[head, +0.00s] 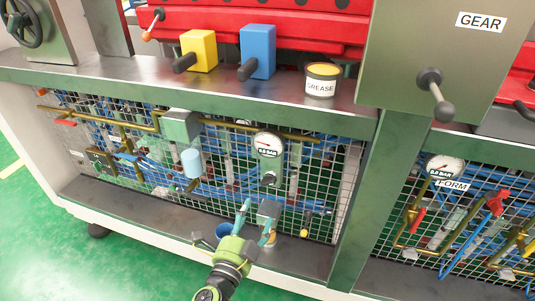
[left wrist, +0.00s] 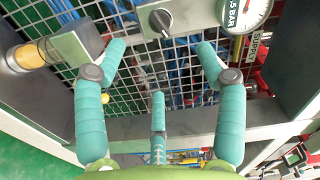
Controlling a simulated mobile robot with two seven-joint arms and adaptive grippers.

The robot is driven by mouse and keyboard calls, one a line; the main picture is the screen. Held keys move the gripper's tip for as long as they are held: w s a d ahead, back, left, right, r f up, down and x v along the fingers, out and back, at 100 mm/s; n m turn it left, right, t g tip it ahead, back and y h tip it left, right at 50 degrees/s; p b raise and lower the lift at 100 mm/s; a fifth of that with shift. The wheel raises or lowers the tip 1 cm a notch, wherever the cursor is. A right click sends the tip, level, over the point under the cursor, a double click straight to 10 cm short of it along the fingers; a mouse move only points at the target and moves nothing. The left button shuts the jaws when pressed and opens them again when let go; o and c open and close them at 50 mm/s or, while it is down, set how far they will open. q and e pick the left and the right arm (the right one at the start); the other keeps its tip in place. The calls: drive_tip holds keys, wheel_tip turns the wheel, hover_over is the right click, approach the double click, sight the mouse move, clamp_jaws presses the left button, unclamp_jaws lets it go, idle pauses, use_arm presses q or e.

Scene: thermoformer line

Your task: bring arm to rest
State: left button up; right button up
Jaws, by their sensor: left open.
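My left gripper (head: 236,218) is in the lower middle of the head view, in front of the wire mesh. In the left wrist view its teal fingers (left wrist: 158,62) are spread wide with nothing between them. Beyond them are the mesh and a black knob (left wrist: 160,20) on a grey plate. In the head view that knob (head: 269,178) sits below a round gauge (head: 267,145), above and right of the fingers. A grey block (head: 268,209) with a yellow-banded cylinder (left wrist: 27,56) is close beside the fingers; I cannot tell if they touch. My right gripper is not in view.
A steel ledge (head: 110,78) above carries a yellow block (head: 201,50), a blue block (head: 258,50) and a grease tin (head: 322,80). A green post (head: 355,190) stands right of the mesh bay. The green floor (head: 40,225) is clear at left.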

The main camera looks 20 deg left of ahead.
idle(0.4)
